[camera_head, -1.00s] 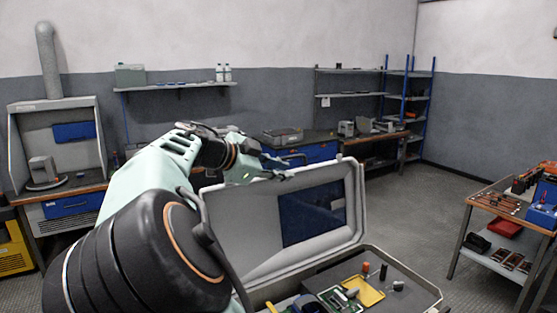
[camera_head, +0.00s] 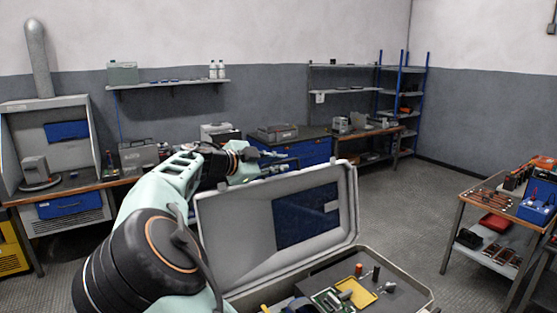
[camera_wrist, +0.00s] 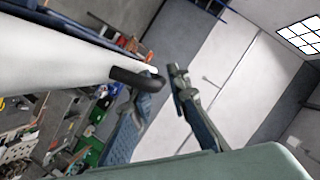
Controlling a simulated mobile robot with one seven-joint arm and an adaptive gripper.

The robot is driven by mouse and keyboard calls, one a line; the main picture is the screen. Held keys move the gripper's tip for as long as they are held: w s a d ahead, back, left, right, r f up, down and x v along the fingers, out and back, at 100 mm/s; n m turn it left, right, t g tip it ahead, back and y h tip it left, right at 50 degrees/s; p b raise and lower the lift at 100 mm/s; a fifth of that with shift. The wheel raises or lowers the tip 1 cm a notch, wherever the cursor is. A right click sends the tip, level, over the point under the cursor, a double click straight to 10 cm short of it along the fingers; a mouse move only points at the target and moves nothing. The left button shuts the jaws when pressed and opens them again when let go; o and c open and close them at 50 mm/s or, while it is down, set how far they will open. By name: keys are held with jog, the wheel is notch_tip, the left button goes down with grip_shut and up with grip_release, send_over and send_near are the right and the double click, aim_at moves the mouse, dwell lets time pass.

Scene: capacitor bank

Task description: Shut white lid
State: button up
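The white lid (camera_head: 235,240) stands open and roughly upright at the back of the case (camera_head: 412,291), with a dark blue panel (camera_head: 306,215) on its inner face. My gripper (camera_head: 286,160) is just above and behind the lid's top edge in the head view. Its two fingers are apart with nothing between them. In the wrist view the lid (camera_wrist: 55,50) enters from the left, and a black handle (camera_wrist: 138,78) on it lies close to the fingertips (camera_wrist: 163,80). I cannot tell whether they touch.
The case holds a yellow tray (camera_head: 358,292), a green circuit board (camera_head: 330,300) and small cylinders (camera_head: 358,270). A workbench (camera_head: 530,222) with a blue box (camera_head: 537,210) stands at the right. The floor (camera_head: 400,210) between is clear.

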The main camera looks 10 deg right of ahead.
jog(key=shift+w+d+f, duration=0.1)
jog(key=shift+w+d, duration=0.1)
grip_shut()
jog(key=shift+s+d+b, duration=0.1)
jog(key=shift+b, duration=0.3)
